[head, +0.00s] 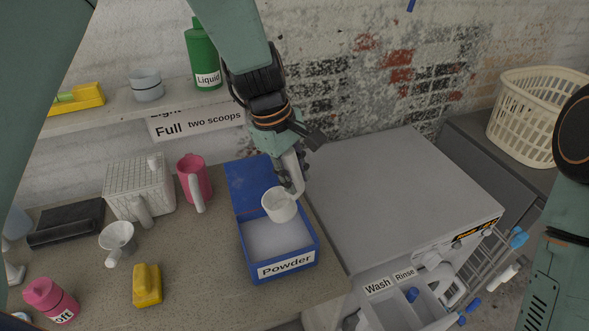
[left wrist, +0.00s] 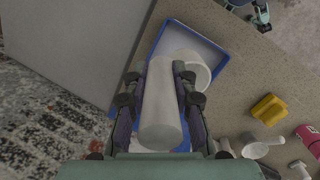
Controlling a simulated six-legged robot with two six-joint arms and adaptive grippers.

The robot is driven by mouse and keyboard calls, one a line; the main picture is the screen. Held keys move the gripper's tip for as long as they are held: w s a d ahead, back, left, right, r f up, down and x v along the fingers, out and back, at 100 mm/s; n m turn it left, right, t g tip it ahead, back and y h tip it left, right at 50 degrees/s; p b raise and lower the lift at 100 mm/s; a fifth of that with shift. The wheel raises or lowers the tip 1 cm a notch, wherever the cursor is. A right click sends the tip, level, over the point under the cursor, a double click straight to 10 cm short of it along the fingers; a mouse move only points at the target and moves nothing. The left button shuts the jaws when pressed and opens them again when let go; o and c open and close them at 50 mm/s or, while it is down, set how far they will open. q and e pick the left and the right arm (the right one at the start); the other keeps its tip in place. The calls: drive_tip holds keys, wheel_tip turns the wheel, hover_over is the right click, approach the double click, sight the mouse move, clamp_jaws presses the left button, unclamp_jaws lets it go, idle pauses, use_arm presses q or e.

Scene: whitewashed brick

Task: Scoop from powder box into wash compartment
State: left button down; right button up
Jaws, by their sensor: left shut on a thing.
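My left gripper (head: 293,168) is shut on the handle of a white scoop (head: 280,206). The scoop's cup is over the back part of the blue powder box (head: 286,263), whose lid stands open behind. White powder (head: 276,237) lies in the box. I cannot tell whether the cup holds powder. In the left wrist view the scoop handle (left wrist: 160,110) sits between the fingers, with the cup over the box (left wrist: 219,72). The open drawer at lower right has a wash compartment (head: 391,313) beside one labelled Rinse. My right gripper is out of the picture.
The washing machine's grey top (head: 395,190) is clear, right of the box. A shelf sign (head: 196,122) reads "Full two scoops".

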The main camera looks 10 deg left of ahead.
sight(295, 205)
use_arm(q)
drive_tip(key=shift+x, duration=0.8)
wheel_tip(295, 205, down, 4)
drive_tip(key=shift+w+a+f+b, duration=0.1)
drive_tip(key=shift+w+a+b, duration=0.05)
drive_tip(key=shift+b, duration=1.05)
drive_tip(key=shift+s+f+b, duration=0.2)
drive_tip(key=shift+f+b, duration=0.45)
drive_tip(key=shift+b, duration=0.1)
drive_tip(key=shift+f+b, duration=0.3)
drive_tip(key=shift+f, duration=0.05)
drive_tip(key=x, duration=0.1)
drive_tip(key=b+x, duration=0.1)
drive_tip(key=x, duration=0.1)
drive_tip(key=shift+a+f+b, duration=0.25)
drive_tip(key=shift+a+b, duration=0.05)
drive_tip(key=shift+s+f, duration=0.1)
drive_tip(key=shift+f, duration=0.2)
drive_tip(key=shift+d+f+b, duration=0.2)
drive_tip(key=shift+b, duration=0.1)
